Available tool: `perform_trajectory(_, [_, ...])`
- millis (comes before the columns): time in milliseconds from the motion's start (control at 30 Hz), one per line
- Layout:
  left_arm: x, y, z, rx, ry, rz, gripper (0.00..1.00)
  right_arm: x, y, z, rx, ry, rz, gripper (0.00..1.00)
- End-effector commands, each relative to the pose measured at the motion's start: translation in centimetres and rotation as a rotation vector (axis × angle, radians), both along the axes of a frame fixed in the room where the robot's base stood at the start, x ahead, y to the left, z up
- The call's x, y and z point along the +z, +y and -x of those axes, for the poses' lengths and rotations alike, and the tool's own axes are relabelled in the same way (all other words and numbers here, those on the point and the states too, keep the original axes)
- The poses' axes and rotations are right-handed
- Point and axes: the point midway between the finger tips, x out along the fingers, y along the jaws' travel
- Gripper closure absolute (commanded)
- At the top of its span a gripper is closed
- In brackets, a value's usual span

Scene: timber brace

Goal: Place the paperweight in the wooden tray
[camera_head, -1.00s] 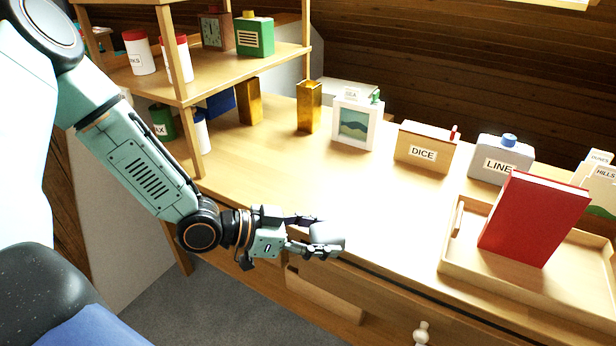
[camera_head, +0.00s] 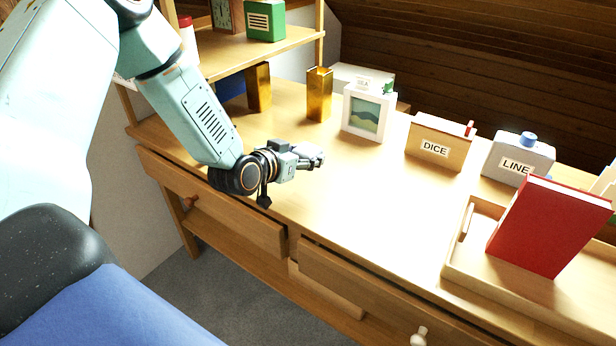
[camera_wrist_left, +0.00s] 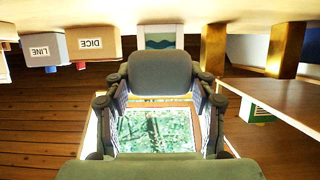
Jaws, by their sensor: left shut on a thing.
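My left gripper (camera_head: 312,158) is over the left part of the desk, level with its front half. It is shut on a small, smooth grey thing (camera_head: 319,159), which looks like the paperweight. In the left wrist view the grey rounded paperweight (camera_wrist_left: 160,72) sits between the fingers. Fingers and distance hide much of it in the head view. The wooden tray (camera_head: 478,268) is at the right of the desk, well to the right of the gripper. A red book (camera_head: 548,225) stands tilted in the tray. My right gripper is not in view.
A brass block (camera_head: 319,95), a framed picture (camera_head: 367,115), the DICE box (camera_head: 437,143) and the LINE box (camera_head: 517,158) stand along the back. A shelf (camera_head: 225,50) rises at left. The desk's middle (camera_head: 370,195) is clear.

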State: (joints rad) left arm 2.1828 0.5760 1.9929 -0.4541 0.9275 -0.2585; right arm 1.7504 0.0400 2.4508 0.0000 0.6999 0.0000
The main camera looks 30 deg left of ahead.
Motion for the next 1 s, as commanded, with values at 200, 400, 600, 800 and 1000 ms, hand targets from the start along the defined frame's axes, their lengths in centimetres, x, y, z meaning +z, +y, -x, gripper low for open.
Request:
perform_trajectory(200, [-3.6, 0.0, -0.1, -0.002, -0.001, -0.002, 0.91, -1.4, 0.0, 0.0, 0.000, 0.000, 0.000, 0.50])
perform_trajectory(400, [-4.9, 0.0, -0.2, -0.002, -0.002, -0.001, 0.91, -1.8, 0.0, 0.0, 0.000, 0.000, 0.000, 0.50])
perform_trajectory(600, [-7.6, 0.0, -0.3, -0.002, -0.002, -0.001, 0.91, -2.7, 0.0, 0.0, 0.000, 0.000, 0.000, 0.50])
perform_trajectory(800, [-7.6, 0.0, -0.4, -0.001, -0.002, 0.000, 0.91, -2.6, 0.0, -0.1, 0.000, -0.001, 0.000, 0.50])
perform_trajectory(1000, [-8.0, 0.0, -0.3, -0.001, -0.002, 0.000, 0.91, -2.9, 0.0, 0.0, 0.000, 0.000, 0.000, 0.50])
